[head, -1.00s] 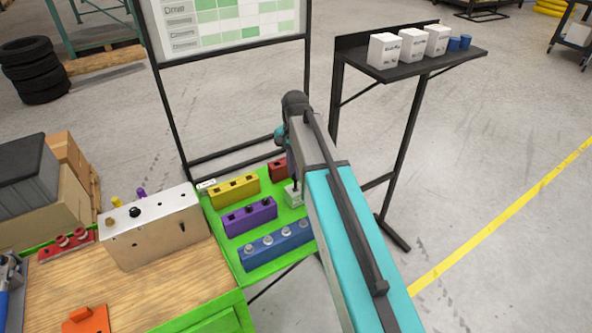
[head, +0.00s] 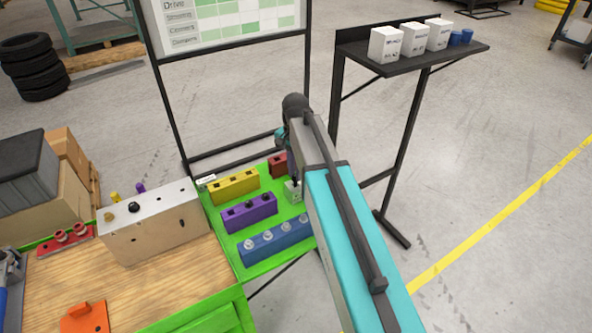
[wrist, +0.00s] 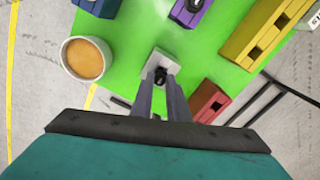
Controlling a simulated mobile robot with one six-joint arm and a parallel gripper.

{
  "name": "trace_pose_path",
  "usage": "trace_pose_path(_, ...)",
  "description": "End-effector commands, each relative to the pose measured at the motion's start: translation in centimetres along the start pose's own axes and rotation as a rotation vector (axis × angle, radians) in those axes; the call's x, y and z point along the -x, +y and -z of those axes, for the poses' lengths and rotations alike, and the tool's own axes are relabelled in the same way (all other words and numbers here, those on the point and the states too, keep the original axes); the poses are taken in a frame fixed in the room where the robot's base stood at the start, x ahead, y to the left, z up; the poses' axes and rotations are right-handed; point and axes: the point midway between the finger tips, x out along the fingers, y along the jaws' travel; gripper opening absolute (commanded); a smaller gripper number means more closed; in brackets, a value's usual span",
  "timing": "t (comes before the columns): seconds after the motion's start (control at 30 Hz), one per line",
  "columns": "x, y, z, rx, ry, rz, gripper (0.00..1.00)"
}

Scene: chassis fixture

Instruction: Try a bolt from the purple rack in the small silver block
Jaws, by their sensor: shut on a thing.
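My gripper (wrist: 160,82) is shut on a dark bolt (wrist: 160,74) in the wrist view. The bolt is at the small silver block (wrist: 158,60), over its top face; how deep it sits I cannot tell. In the head view the small silver block (head: 291,190) is partly hidden by my arm. The purple rack (head: 262,207) stands left of the block on the green surface, with dark spots on its top. In the wrist view the purple rack (wrist: 203,16) shows at the top edge with a dark bolt in it.
A yellow rack (head: 234,187), a blue rack (head: 275,246) with several pale bolts and a red block (head: 278,166) stand close by. In the wrist view the red block (wrist: 208,101) is near my fingers, and a white cup (wrist: 68,70) stands left.

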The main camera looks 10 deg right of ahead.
Motion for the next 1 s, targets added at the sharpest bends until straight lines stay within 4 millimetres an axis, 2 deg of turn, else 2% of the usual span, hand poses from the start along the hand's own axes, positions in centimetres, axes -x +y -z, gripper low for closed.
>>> trace_pose_path(1.0, -2.6, 0.0, 0.0, -0.001, 0.000, 0.000, 0.00)
